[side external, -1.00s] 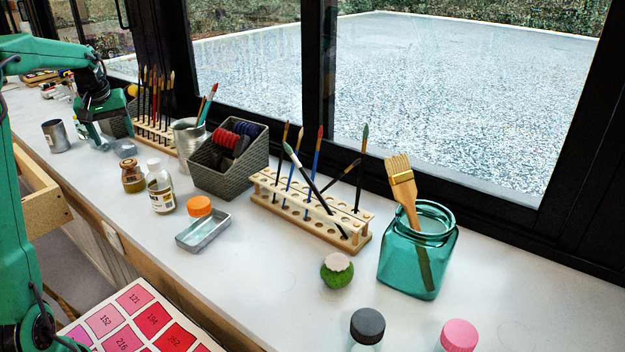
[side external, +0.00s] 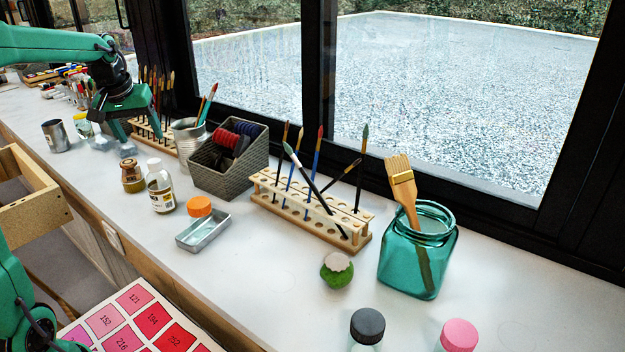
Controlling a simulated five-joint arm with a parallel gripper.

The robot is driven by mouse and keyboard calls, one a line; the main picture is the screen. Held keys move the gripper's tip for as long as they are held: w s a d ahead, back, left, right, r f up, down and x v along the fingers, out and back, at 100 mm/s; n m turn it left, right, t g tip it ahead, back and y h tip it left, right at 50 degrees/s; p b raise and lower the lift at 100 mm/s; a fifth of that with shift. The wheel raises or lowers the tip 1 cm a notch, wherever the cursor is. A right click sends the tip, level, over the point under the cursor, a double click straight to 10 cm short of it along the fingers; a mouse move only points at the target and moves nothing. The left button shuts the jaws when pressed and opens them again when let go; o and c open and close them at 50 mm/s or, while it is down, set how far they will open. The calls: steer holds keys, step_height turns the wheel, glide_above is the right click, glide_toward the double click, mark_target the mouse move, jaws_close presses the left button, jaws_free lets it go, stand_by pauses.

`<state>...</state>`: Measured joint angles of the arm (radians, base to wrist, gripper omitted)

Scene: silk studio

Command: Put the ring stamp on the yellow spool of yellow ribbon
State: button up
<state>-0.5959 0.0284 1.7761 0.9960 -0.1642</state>
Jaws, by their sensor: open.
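My gripper (side external: 138,137) is open, above the far left part of the counter, with its fingers in front of the far brush rack. Nothing shows between the fingers. I cannot pick out the ring stamp for certain. A small brown piece with a rounded top (side external: 132,176) stands below and in front of my gripper, left of a white-capped bottle; it may be a stamp or a small jar. A yellow item (side external: 83,125) sits left of my gripper beside a grey tin; it is too small to tell whether it is the yellow spool.
A grey basket (side external: 205,178) holds red, blue and dark spools. A metal can with brushes (side external: 187,141), a bottle (side external: 160,187), a metal tray (side external: 203,232) and a near brush rack (side external: 330,232) stand around it.

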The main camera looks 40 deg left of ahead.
steer(key=s+d+m+t, duration=0.1)
steer(key=s+d+m, duration=0.35)
steer(key=d, duration=0.95)
steer(key=s+d+f+m+t+h, duration=0.1)
steer(key=s+d+f+m, duration=0.3)
steer(key=s+d, duration=0.5)
steer(key=shift+s+d+h, duration=0.4)
steer(key=shift+d+h, duration=0.2)
steer(key=shift+d, duration=0.35)
